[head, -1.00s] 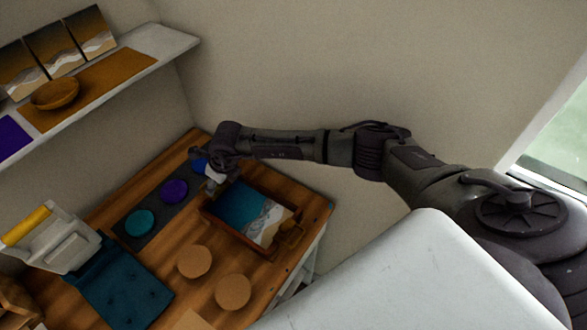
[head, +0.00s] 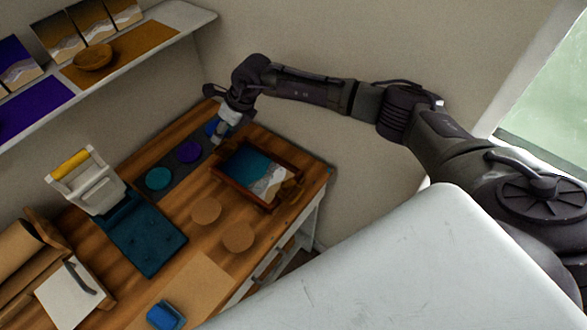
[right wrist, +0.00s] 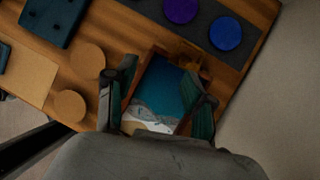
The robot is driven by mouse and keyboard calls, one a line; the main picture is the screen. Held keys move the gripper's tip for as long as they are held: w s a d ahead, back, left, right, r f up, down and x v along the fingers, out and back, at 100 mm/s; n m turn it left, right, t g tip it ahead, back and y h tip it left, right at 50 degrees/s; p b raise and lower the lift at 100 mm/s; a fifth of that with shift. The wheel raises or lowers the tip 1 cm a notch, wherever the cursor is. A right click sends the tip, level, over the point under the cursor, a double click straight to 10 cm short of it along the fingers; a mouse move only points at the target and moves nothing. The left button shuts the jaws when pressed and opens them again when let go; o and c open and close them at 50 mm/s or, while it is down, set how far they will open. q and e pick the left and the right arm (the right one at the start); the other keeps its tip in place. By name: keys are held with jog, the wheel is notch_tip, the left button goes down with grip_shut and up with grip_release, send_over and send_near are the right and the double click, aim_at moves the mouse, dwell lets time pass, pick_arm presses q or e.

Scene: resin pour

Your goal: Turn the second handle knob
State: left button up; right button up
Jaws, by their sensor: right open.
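A wooden tray (head: 226,174) holds a blue, white and sandy wave picture (head: 260,178). One brown handle knob (head: 291,190) shows at its right end in the head view. Another wooden handle knob (right wrist: 193,66) shows at the tray's opposite end, near the blue disc, in the right wrist view; my gripper hides it in the head view. My right gripper (head: 219,135) is over that end of the tray. In the right wrist view its fingers (right wrist: 160,80) are apart with nothing held between them, the tray showing beyond. My left gripper is out of view.
Teal (head: 158,178), purple (head: 188,151) and blue (head: 212,127) discs lie on a dark strip beside the tray. Two round coasters (head: 206,210) (head: 238,237) lie near it. A white press (head: 92,185), a teal mat (head: 148,240) and a wall shelf (head: 150,38) stand left.

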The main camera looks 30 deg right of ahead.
jog(key=s+a+r+m+t+y, duration=0.1)
jog(key=s+a+r+m+y, duration=0.15)
jog(key=a, duration=0.35)
jog(key=s+a+r+m+t+y+b, duration=0.1)
jog(key=a+r+m+t+y, duration=0.1)
jog(key=a+y, duration=0.25)
jog(key=s+a+r+m+t+y, duration=0.1)
jog(key=s+a+r+m+y, duration=0.15)
jog(key=a, duration=0.35)
jog(key=s+d+f+m+t+h+b, duration=0.1)
jog(key=d+f+m+t+h, duration=0.25)
jog(key=d+m+h, duration=0.6)
jog(key=s+d+f+m+t+h, duration=0.1)
jog(key=d+f+m+t+h, duration=0.3)
jog(key=m, duration=1)
jog(key=s+d+f+m+g, duration=0.2)
jog(key=s+d+f, duration=0.1)
jog(key=s+f, duration=0.1)
jog(key=s+d+f+m+g, duration=0.3)
jog(key=s+f, duration=0.2)
jog(key=s, duration=0.1)
jog(key=s+d+f+m+g+h, duration=0.1)
jog(key=s+d+f+m+g, duration=0.1)
jog(key=s+f, duration=0.3)
jog(key=shift+d+f+m+b, duration=0.1)
jog(key=shift+d+m+b, duration=0.25)
jog(key=shift+d+m, duration=0.1)
jog(key=shift+s+f+g, duration=0.25)
jog(key=shift+s+g, duration=0.1)
jog(key=shift+s, duration=0.1)
